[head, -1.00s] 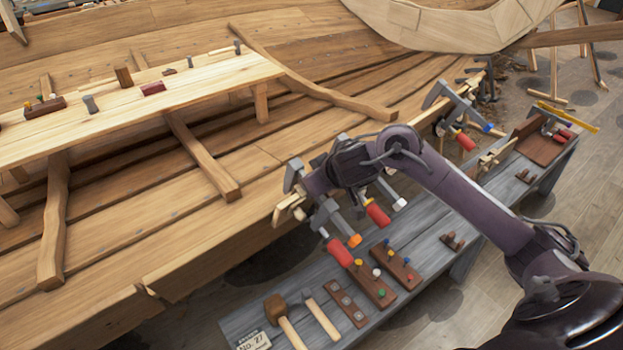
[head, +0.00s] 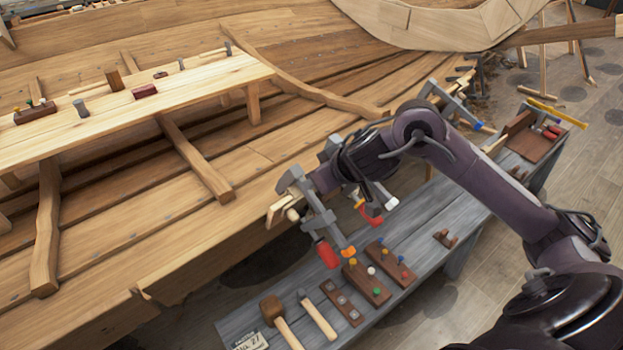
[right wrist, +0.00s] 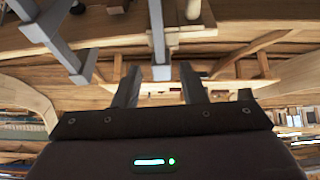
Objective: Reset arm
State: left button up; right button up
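My right arm comes in from the right in the head view, over the grey bench, with its wrist beside the hull edge. My right gripper (right wrist: 158,88) is open in the right wrist view, its two dark fingers apart. A grey clamp bar (right wrist: 157,35) shows in line with the gap; I cannot tell whether it lies between the fingers. In the head view the fingers are hidden or hard to pick out near a grey clamp with a red handle (head: 327,254). That clamp sits on the hull's edge. My left gripper is not in view.
More clamps (head: 453,103) sit along the hull edge (head: 190,270). The grey bench (head: 415,215) below holds a mallet (head: 273,308), a hammer (head: 317,312), peg blocks (head: 366,283) and a brown tray (head: 530,148). A plank (head: 190,85) with small items spans the hull.

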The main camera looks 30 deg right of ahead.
jog(key=shift+s+r, duration=0.2)
jog(key=shift+r, duration=0.05)
dwell(0.3)
